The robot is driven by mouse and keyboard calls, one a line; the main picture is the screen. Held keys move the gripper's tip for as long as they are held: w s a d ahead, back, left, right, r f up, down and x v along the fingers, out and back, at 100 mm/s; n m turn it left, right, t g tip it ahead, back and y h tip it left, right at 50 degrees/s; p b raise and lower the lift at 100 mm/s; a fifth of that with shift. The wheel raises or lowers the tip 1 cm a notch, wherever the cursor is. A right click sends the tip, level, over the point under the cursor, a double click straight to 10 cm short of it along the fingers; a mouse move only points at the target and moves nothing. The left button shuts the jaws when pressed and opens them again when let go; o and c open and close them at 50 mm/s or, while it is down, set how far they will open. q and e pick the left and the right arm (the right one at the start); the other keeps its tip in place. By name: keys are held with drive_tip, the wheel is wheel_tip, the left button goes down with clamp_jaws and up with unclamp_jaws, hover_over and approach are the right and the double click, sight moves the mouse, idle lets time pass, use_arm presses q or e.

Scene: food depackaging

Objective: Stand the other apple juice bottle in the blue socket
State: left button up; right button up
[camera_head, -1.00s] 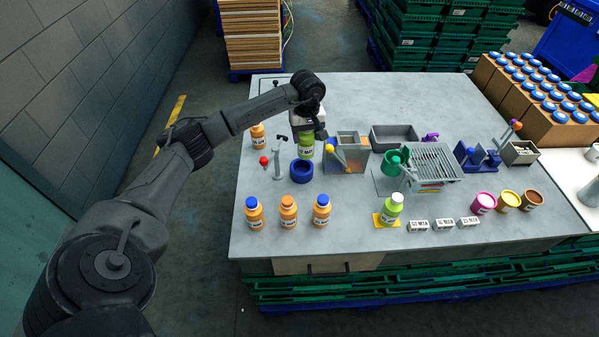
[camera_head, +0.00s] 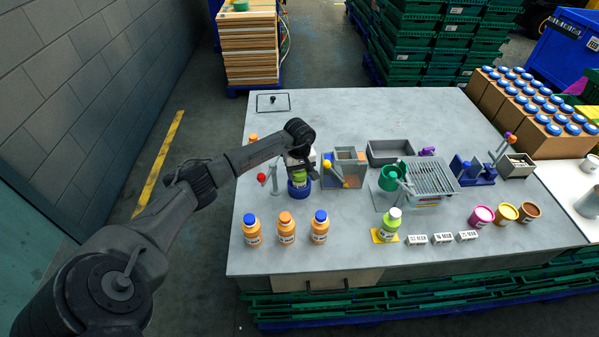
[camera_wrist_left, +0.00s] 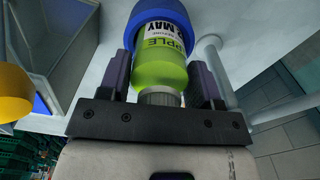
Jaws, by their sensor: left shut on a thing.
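My left gripper (camera_head: 300,170) is shut on a green apple juice bottle (camera_head: 299,178), upright at the blue socket (camera_head: 298,191). In the left wrist view the bottle (camera_wrist_left: 160,70) stands between the two fingers, its pale cap toward the gripper. The blue socket (camera_wrist_left: 163,12) rings its far end there; how deep it sits is hidden. Another green bottle with a white cap (camera_head: 388,226) stands on a yellow pad (camera_head: 377,237) at the front of the table. My right gripper is not in view.
Three orange bottles (camera_head: 286,228) stand in front of the socket. Another orange bottle is partly hidden behind my arm.

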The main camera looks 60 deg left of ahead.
use_arm(q)
drive_tip(key=shift+f, duration=0.2)
drive_tip(key=shift+f, duration=0.15)
drive_tip(key=o, duration=1.1)
drive_tip(key=shift+c, duration=0.2)
